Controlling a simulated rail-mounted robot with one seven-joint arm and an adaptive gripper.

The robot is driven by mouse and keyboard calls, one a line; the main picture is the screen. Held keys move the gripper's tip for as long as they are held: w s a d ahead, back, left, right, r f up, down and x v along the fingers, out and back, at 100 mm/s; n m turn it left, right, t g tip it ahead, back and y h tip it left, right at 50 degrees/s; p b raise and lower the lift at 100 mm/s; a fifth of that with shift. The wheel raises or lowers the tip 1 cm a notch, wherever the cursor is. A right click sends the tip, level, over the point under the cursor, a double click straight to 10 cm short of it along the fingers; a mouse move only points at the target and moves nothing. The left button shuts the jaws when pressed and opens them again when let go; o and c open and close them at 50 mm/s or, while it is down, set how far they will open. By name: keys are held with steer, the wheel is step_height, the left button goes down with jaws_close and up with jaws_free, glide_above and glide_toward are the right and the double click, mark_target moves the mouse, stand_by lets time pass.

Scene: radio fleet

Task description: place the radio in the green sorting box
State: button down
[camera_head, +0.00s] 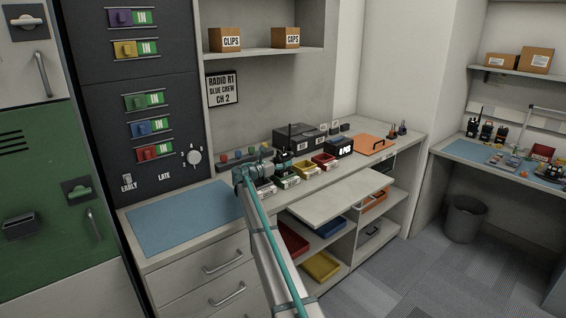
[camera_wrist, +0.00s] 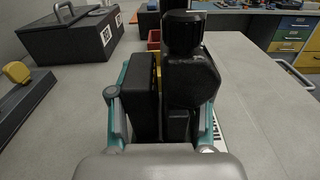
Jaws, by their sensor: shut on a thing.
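A black radio (camera_wrist: 190,78) with a thick knob or antenna base on top stands upright between the teal fingers of my gripper (camera_wrist: 160,105) in the wrist view. In the head view the dark radio (camera_head: 284,160) and its thin antenna show just beyond my gripper (camera_head: 262,173), above the row of small bins. A small bin that looks green (camera_head: 287,181) sits at the near end of that row, partly hidden by the radio and my arm. I cannot tell how far the radio is above it. A white label shows behind the right finger in the wrist view.
Yellow (camera_head: 305,169) and red (camera_head: 324,161) bins stand farther along the counter. A dark lidded box (camera_wrist: 75,38) and a strip with coloured knobs (camera_head: 238,158) stand behind. A blue mat (camera_head: 180,217) lies clear at left. A pull-out shelf (camera_head: 340,195) juts out at front.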

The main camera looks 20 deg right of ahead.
steer(key=shift+f, duration=0.1)
steer(key=c, duration=0.5)
jaws_free()
steer(key=b+v, duration=0.2)
steer(key=v, duration=1)
